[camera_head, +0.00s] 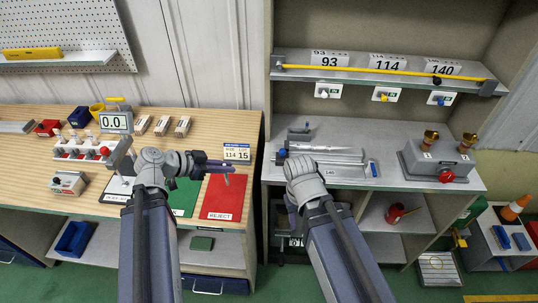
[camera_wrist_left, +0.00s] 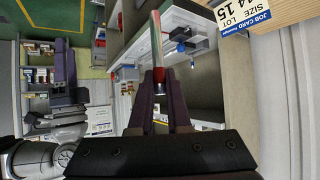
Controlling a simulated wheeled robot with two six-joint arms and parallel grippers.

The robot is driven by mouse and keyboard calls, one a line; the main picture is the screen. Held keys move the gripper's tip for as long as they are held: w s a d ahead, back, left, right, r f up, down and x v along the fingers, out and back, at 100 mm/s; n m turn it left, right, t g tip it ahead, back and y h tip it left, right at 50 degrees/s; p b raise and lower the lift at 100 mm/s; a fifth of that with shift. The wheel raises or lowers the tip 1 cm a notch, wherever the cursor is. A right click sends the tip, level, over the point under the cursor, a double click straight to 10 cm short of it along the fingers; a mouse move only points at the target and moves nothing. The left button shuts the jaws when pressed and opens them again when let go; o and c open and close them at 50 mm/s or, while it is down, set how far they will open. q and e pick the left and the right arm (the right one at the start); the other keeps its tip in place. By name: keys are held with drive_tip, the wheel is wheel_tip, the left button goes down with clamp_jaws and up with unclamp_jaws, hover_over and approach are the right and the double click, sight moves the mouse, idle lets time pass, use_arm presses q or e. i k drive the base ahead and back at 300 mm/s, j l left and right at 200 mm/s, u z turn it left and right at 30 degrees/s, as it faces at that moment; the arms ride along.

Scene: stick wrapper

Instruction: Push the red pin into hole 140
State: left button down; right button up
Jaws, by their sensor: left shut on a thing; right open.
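I cannot tell whether this rod is the red pin. The label 140 (camera_head: 442,70) is the rightmost of three on the upper shelf, beside 114 and 93. The hole itself is not clear.
A yellow rod (camera_head: 385,70) spans the shelf front, above small plates with white, yellow and blue pins. A grey box with a red button (camera_head: 447,175) stands at the right. A red REJECT mat (camera_head: 224,198) and a pin rack (camera_head: 85,150) are on the left bench.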

sight(336, 163)
drive_tip(key=i+l+u, duration=0.1)
drive_tip(key=l+u, duration=0.2)
drive_tip(key=l, duration=0.7)
drive_tip(key=l+u, duration=0.3)
drive_tip(key=l, duration=0.7)
